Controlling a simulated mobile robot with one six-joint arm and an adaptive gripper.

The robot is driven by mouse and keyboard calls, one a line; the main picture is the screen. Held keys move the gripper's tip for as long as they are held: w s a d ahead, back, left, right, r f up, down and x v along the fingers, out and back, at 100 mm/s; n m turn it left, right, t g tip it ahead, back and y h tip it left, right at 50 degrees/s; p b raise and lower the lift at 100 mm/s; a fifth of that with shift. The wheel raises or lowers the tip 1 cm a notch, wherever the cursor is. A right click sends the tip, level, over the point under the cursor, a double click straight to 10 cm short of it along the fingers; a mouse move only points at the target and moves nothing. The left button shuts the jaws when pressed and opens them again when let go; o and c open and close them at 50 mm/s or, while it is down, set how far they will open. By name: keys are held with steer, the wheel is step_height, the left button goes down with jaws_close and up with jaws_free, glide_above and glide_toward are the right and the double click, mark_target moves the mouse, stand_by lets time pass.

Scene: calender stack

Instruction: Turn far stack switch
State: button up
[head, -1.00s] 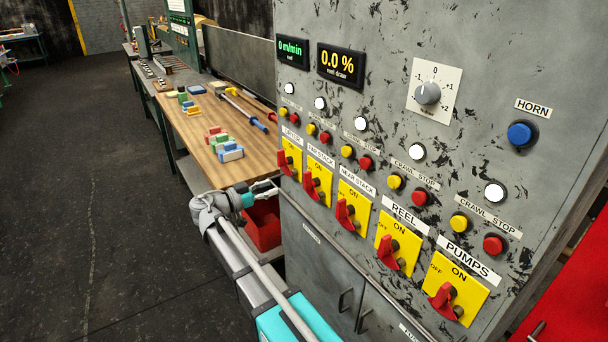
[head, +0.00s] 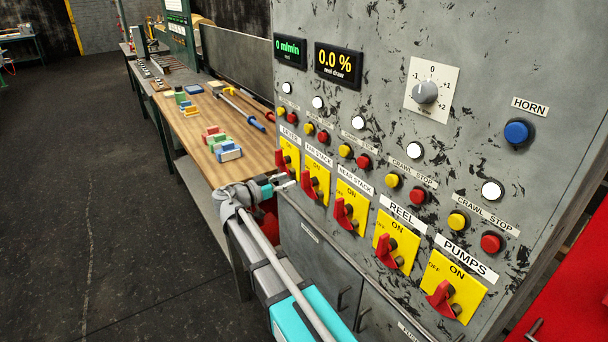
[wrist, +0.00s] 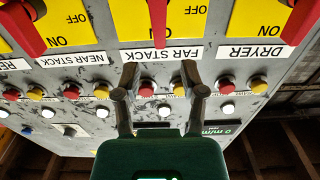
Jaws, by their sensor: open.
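The far stack switch is a red handle (head: 308,188) on a yellow ON/OFF plate (head: 322,179), second from the left in the lower row. In the wrist view, which is upside down, its red handle (wrist: 158,22) hangs in at the top centre, above the FAR STACK label (wrist: 161,55). My gripper (head: 288,183) is just left of and close to this switch in the head view. In the wrist view my gripper (wrist: 158,72) has its two fingers spread, one at each side of the label, with nothing between them. I cannot tell whether a fingertip touches the panel.
The dryer switch (head: 281,160) is on the left and the near stack switch (head: 344,212) on the right, both close by. Yellow and red buttons (head: 321,137) sit above the switches. A wooden table (head: 190,140) with coloured blocks stands behind, left. The floor at left is clear.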

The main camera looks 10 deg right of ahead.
mark_target(302, 175)
steer(key=shift+x, duration=3.55)
steer(key=shift+c, duration=0.3)
jaws_close()
